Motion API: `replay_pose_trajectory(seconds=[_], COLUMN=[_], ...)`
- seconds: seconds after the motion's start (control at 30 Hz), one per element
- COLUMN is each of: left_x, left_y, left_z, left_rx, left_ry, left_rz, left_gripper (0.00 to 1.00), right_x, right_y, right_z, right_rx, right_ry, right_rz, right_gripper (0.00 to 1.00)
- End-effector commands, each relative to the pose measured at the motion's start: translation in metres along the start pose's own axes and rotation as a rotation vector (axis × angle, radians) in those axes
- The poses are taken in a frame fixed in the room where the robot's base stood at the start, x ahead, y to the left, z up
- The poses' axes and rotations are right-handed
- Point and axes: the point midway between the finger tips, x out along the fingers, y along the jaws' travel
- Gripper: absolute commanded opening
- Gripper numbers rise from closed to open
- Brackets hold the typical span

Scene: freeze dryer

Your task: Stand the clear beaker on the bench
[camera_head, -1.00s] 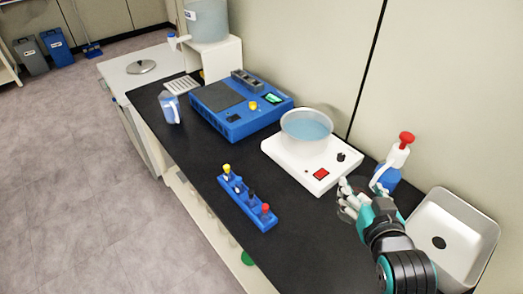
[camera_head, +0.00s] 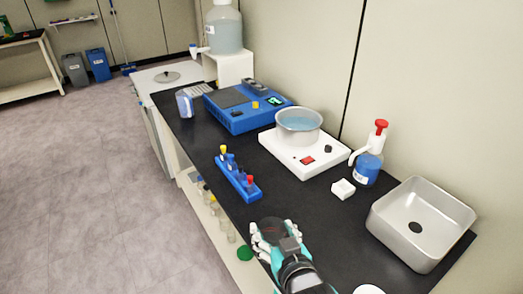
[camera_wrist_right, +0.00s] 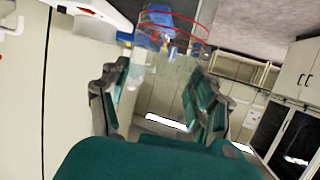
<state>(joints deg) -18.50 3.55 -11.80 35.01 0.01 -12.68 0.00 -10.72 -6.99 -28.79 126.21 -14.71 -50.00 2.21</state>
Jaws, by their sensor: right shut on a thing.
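My right gripper (camera_head: 273,240) is shut on the clear beaker (camera_head: 270,226), which is hard to make out against the black bench (camera_head: 325,225). They are near the bench's front edge, below the blue rack in the picture. In the right wrist view the beaker (camera_wrist_right: 172,62) shows as see-through glass with red rim lines, between the fingers of my right gripper (camera_wrist_right: 160,95). I cannot tell whether its base touches the bench. My left gripper is not in view.
Behind are a white hotplate (camera_head: 305,160) with a pan (camera_head: 299,127), a small white dish (camera_head: 343,189), a red-topped bottle (camera_head: 368,168) and a steel sink (camera_head: 424,220). Bench between gripper and sink is clear.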

Motion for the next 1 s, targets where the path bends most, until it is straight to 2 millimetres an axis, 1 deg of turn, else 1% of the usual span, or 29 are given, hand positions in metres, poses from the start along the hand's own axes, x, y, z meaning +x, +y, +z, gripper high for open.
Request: replay_pose_trajectory(seconds=[0.03,0.1,0.17,0.23,0.3,0.37,0.4,0.53,0.7,0.83,1.0], left_x=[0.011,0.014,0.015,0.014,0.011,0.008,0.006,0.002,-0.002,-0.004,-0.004], left_y=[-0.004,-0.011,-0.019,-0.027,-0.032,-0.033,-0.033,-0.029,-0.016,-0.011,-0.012], left_z=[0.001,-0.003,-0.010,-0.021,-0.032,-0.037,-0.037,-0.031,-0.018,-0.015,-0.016], left_rx=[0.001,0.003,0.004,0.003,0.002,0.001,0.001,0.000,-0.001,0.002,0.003], left_ry=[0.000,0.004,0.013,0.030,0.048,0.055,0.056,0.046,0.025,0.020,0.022], left_rz=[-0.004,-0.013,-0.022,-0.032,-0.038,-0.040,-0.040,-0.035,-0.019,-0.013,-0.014], left_gripper=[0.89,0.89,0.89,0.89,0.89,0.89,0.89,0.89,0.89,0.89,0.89], right_x=[0.008,0.012,0.015,0.021,0.030,0.041,0.050,0.077,0.113,0.131,0.141], right_y=[-0.016,-0.031,-0.039,-0.040,-0.034,-0.024,-0.018,0.004,0.030,0.043,0.051], right_z=[0.009,0.012,0.013,0.011,0.008,0.004,0.002,-0.006,-0.014,-0.018,-0.018], right_rx=[-0.012,-0.025,-0.034,-0.040,-0.043,-0.044,-0.045,-0.043,-0.041,-0.041,-0.038], right_ry=[0.006,0.009,0.012,0.015,0.015,0.015,0.014,0.013,0.012,0.013,0.011], right_rz=[-0.027,-0.052,-0.065,-0.072,-0.073,-0.071,-0.070,-0.070,-0.071,-0.072,-0.073], right_gripper=[0.05,0.05,0.05,0.05,0.05,0.05,0.05,0.05,0.05,0.05,0.05])
